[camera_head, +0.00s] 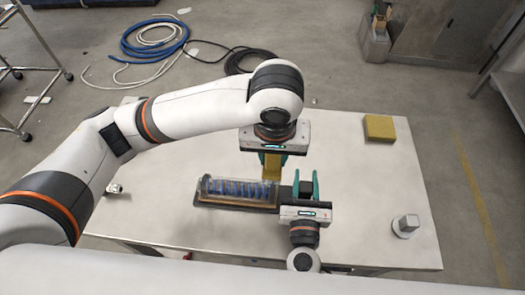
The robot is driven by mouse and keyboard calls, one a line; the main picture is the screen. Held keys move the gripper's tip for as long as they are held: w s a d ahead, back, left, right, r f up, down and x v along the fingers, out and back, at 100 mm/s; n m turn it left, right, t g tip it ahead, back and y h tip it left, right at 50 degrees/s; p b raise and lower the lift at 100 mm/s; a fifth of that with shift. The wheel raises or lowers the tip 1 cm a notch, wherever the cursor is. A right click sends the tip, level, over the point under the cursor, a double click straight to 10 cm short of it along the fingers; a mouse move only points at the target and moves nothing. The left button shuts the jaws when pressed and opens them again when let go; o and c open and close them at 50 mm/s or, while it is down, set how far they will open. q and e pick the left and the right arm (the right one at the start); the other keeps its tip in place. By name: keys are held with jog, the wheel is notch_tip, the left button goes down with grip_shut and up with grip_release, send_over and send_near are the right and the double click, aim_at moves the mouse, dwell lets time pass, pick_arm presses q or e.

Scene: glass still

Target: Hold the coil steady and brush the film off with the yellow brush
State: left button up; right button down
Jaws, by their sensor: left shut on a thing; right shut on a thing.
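The coil (238,188) is a blue spiral in a clear glass tube, lying lengthwise in a dark holder near the middle of the table. My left gripper (271,158) points down just behind the coil's right end, shut on the yellow brush (271,168). The brush's lower end is close to the tube; I cannot tell whether it touches. Any film on the coil is too small to make out.
The white table (355,180) is mostly clear. A yellow block (379,127) lies at the back right, a grey metal piece (405,225) at the right, and a small metal fitting (115,188) at the left. Blue hose (150,45) lies on the floor behind.

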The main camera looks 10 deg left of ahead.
dwell(0.4)
jog(key=c, duration=1)
grip_release()
jog(key=shift+o, duration=0.2)
jog(key=o, duration=1)
jog(key=shift+c, duration=0.2)
pick_arm(q)
jog(key=shift+r, duration=0.1)
pick_arm(e)
jog(key=shift+r, duration=0.1)
pick_arm(q)
jog(key=shift+r+p, duration=1.45)
jog(key=shift+p, duration=0.1)
pick_arm(e)
jog(key=shift+r, duration=1.45)
